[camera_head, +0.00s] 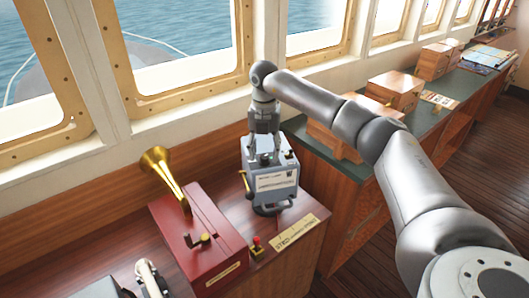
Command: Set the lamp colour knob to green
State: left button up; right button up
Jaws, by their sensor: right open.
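A grey box-shaped lamp (263,188) stands on the wooden console, with white labels on its front and a round dark base. Small dark controls show on its top. My right gripper (264,148) points down at the top of this box, open, with its fingers around or just above a small control there. The fingers cover that control, so I cannot tell whether they touch it or what colour it is set to. My left gripper is not in view.
A red box with a brass horn (164,174) stands left of the lamp. A small red button unit (257,245) and a yellow label plate (298,235) lie in front. Wooden boxes (396,90) line the green counter at right. Windows rise behind.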

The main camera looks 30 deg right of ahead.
aim_at(264, 155)
notch_tip(264, 155, up, 11)
dwell(0.3)
dwell(0.4)
